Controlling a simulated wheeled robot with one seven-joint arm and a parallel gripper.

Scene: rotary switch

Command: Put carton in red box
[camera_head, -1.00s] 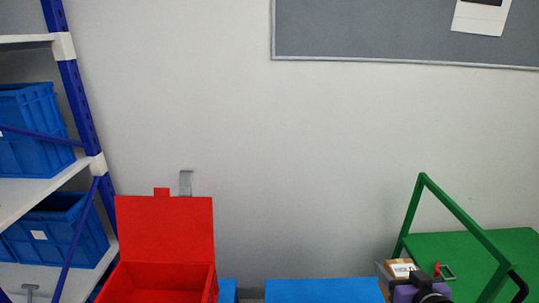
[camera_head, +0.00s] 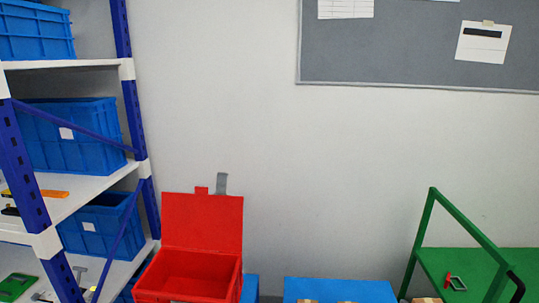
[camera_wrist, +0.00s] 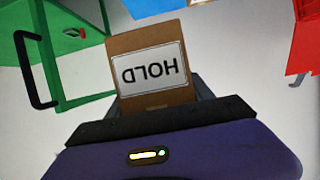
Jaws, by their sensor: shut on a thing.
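The brown carton (camera_wrist: 150,72), with a white label reading HOLD upside down, is in the wrist view. My gripper (camera_wrist: 155,98) is shut on it, and the carton sticks out beyond the fingers. The carton's lower part is hidden by the gripper. The red box (camera_head: 190,270) stands open at the bottom left of centre in the head view, its lid (camera_head: 203,222) raised upright behind it. Part of a red thing, likely the box, shows at the wrist view's right edge (camera_wrist: 303,42). My gripper is not clearly visible in the head view.
A blue-and-white shelf (camera_head: 90,190) with blue crates stands left of the red box. A blue surface (camera_head: 340,291) lies right of it, with small brown things at its lower edge. A green cart (camera_head: 490,262) with a raised handle stands at the right.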

